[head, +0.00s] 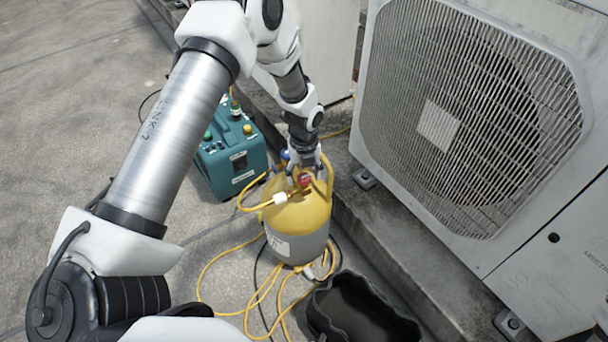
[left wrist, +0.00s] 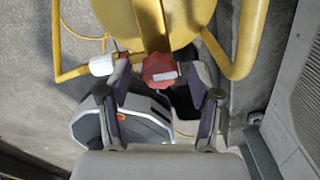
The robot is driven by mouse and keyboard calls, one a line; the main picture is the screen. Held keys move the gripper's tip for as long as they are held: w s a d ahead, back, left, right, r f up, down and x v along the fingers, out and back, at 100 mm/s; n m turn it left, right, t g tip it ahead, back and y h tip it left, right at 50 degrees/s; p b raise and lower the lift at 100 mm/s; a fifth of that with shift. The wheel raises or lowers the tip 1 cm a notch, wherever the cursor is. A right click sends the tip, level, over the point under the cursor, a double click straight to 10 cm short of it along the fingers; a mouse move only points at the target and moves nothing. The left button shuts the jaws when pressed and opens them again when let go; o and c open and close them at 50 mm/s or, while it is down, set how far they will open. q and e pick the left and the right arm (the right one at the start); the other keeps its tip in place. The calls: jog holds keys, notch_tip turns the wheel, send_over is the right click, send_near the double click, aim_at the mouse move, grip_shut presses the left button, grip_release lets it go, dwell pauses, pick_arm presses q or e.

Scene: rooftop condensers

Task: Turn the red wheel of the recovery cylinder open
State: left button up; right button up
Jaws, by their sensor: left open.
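The recovery cylinder (head: 300,215) stands upright on the roof, yellow on top and grey below, with a yellow handle frame. Its red wheel (head: 305,181) is on top, just below my left gripper (head: 303,166). In the left wrist view the red wheel (left wrist: 160,70) lies between the two fingertips of my left gripper (left wrist: 160,78), which is open. One finger is on each side of the wheel; I cannot tell whether either touches it. A white hose fitting (left wrist: 102,65) is close to the left finger. My right gripper is not in view.
A teal machine (head: 230,160) stands behind the cylinder to the left. A large condenser (head: 470,120) stands on a kerb at right. Yellow hoses (head: 235,247) loop around the cylinder. A black open bag (head: 360,312) lies in front. The concrete at left is clear.

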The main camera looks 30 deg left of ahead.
pick_arm(q)
jog(key=c, duration=1.1)
jog(key=shift+r, duration=0.1)
jog(key=shift+c, duration=0.2)
